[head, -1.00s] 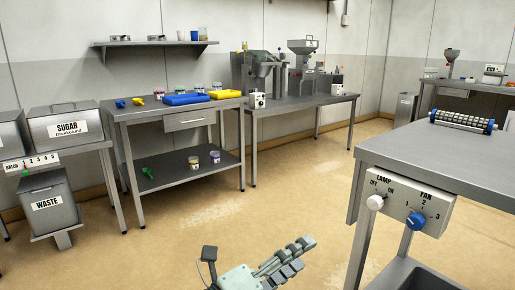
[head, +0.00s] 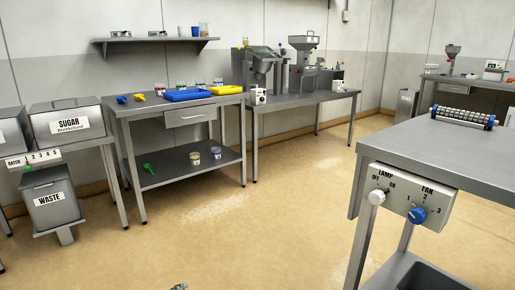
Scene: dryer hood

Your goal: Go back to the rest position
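Only a small grey tip of what appears to be my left gripper (head: 180,287) shows at the very bottom edge of the head view. Its fingers are cut off by the frame, so I cannot tell if it is open or shut. It is over bare floor and touches nothing that I can see. My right gripper is not in view. The control panel (head: 410,200) on the right table has a white lamp knob (head: 377,198) and a blue fan knob (head: 417,215).
The right table (head: 440,150) carries a roller-like rack (head: 462,117). A workbench (head: 150,110) with blue and yellow trays stands at the back left. The sugar bin (head: 68,123) and waste bin (head: 52,199) are at the left. The middle floor (head: 240,220) is clear.

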